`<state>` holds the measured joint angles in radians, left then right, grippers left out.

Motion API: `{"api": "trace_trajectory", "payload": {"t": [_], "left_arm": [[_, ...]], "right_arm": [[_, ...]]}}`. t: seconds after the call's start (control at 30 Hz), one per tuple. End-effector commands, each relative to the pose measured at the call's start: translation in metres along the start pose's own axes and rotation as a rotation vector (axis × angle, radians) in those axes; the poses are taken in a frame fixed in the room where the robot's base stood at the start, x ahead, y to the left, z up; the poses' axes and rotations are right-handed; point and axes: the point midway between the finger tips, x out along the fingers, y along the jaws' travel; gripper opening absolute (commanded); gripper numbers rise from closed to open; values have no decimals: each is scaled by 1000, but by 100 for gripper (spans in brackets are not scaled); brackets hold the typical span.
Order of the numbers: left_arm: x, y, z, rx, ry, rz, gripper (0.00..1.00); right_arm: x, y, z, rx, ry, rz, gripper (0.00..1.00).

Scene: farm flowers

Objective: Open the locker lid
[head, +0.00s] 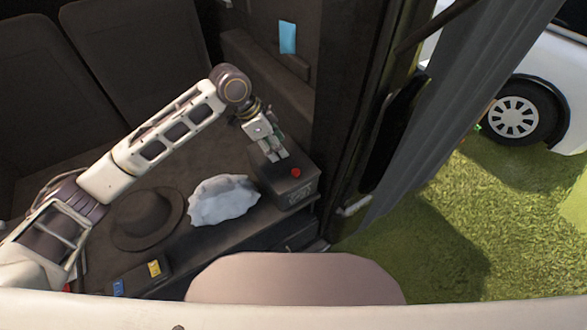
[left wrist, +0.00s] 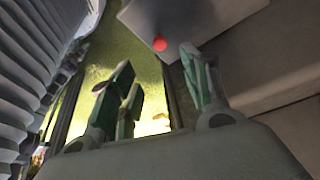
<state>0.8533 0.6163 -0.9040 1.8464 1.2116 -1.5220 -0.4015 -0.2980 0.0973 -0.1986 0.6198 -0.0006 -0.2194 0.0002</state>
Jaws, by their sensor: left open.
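The locker (head: 289,190) is a small dark box with a red knob (head: 295,172) on its top, at the right end of a dark bench. Its lid looks closed. In the left wrist view the locker (left wrist: 200,22) shows as a grey slab at the top, with the red knob (left wrist: 160,43) near its edge. My left gripper (head: 276,157) is above the locker's back left part, just left of the knob. Its green-padded fingers (left wrist: 160,92) are spread apart with nothing between them. I cannot tell whether they touch the locker. My right gripper is not in view.
A dark hat (head: 146,218) and a crumpled white cloth (head: 222,200) lie left of the locker. Dark seats (head: 140,60) stand behind. A door frame (head: 375,130) and grey curtain (head: 450,75) rise on the right, with grass (head: 500,210) and a white vehicle outside.

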Motion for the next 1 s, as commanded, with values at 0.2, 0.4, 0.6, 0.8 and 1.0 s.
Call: {"api": "trace_trajectory", "payload": {"t": [0.2,0.4,0.6,0.8,1.0], "left_arm": [[2,0,0,1,0,1,48],[14,0,0,0,-2,2,48],[36,0,0,1,-1,2,48],[63,0,0,0,-1,2,48],[89,0,0,1,-1,2,48]], "right_arm": [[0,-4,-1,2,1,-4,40],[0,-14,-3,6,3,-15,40],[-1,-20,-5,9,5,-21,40],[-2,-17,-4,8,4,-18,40],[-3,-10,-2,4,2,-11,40]]}}
